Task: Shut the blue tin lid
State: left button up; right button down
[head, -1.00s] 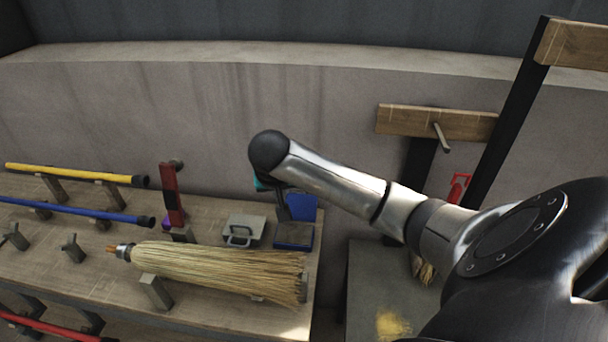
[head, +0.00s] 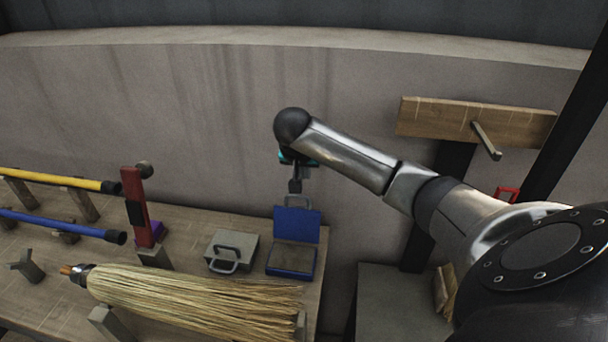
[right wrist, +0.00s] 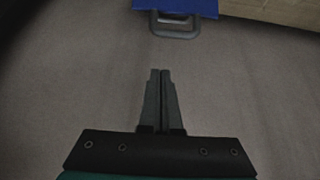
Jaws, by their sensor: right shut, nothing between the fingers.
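The blue tin (head: 291,262) stands on the bench near its right end. Its blue lid (head: 296,222) is raised at the back, open, with a grey handle (head: 298,201) along its top edge. In the right wrist view the lid (right wrist: 180,6) and its handle (right wrist: 176,28) show at the top. My right gripper (head: 295,187) is shut and empty, pointing down just above and behind the lid. In the right wrist view its fingertips (right wrist: 160,72) point toward the handle with a gap between. My left gripper is not in view.
A grey tin with a handle (head: 232,251) stands left of the blue tin. A straw broom head (head: 190,300) lies in front. The wall (head: 180,120) is close behind. A lower grey surface (head: 395,305) lies to the right.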

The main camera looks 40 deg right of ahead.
aim_at(298, 215)
jog(key=b+x, duration=0.1)
jog(key=x, duration=0.6)
jog(key=shift+s+a+f, duration=0.1)
jog(key=shift+a, duration=0.1)
jog(key=shift+s+a+r, duration=0.2)
jog(key=shift+s+a, duration=0.35)
jog(key=shift+a, duration=0.15)
jog(key=shift+s+a, duration=0.55)
jog(key=shift+a, duration=0.1)
